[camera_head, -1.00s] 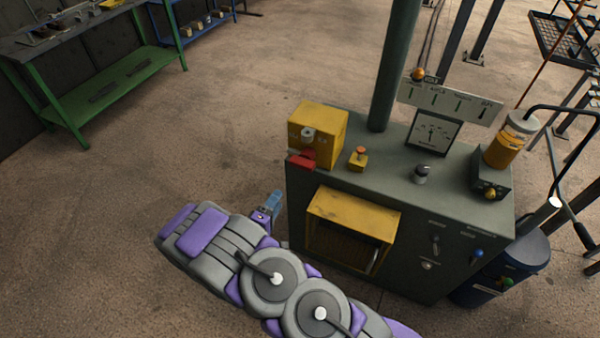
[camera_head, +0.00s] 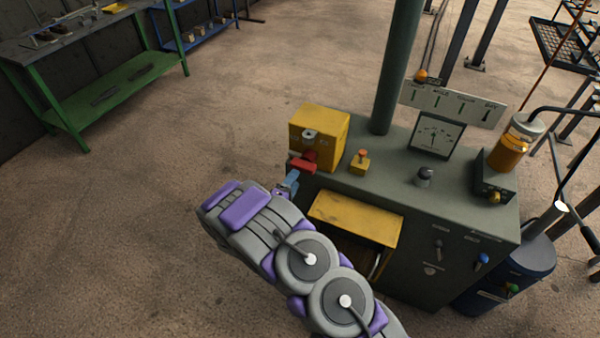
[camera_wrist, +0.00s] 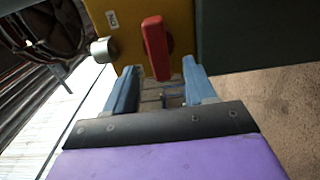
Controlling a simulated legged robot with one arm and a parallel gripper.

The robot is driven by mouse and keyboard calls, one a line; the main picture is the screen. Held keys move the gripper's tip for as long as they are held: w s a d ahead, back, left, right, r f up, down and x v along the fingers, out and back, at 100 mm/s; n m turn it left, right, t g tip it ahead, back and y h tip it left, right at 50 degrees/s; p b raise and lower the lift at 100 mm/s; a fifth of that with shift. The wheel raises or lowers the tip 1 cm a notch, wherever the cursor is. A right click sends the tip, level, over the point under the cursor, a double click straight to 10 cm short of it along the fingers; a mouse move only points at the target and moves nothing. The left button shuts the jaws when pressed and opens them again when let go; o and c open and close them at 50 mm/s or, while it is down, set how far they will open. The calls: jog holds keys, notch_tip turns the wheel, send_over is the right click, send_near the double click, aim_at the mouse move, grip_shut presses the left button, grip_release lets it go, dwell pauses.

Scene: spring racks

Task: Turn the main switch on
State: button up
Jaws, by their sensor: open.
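The main switch is a red lever (camera_head: 303,163) on the side of a yellow box (camera_head: 325,135) at the left end of the grey-green machine. In the wrist view the red lever (camera_wrist: 157,48) hangs slightly tilted on the yellow face, beside a small white label. My gripper (camera_head: 288,183) is just below and left of the lever in the head view. In the wrist view my gripper (camera_wrist: 160,82) has its blue fingers apart, with the lever's lower end in line with the gap between them. Contact cannot be told.
A round silver knob (camera_wrist: 103,50) sticks out left of the lever. A yellow hood (camera_head: 355,218) juts from the machine front beside my arm. A small yellow button box (camera_head: 360,163) stands on the top. The floor left of the machine is clear.

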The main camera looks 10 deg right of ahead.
aim_at(301, 170)
jog(key=b+x, duration=0.1)
jog(key=x, duration=0.5)
grip_shut()
dwell(0.6)
